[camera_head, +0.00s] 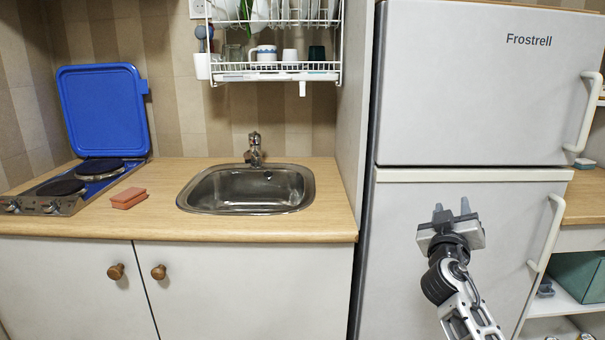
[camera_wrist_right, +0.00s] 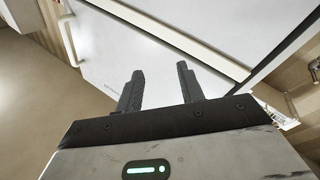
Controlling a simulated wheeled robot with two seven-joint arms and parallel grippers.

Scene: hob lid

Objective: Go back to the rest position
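My right gripper (camera_head: 452,211) is raised in front of the lower door of the white fridge (camera_head: 480,80). Its two fingers stand apart with nothing between them, and it also shows open and empty in the right wrist view (camera_wrist_right: 158,88). The hob (camera_head: 75,187) sits on the counter at the left. Its blue lid (camera_head: 104,110) stands upright against the wall behind the burners. My left gripper does not show in either view.
A red-brown sponge or block (camera_head: 129,198) lies on the wooden counter (camera_head: 165,180) between the hob and the sink (camera_head: 248,190). A dish rack (camera_head: 275,72) hangs above the sink. The fridge handles (camera_head: 550,232) stick out at the right. An open shelf (camera_head: 560,302) stands beyond the fridge.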

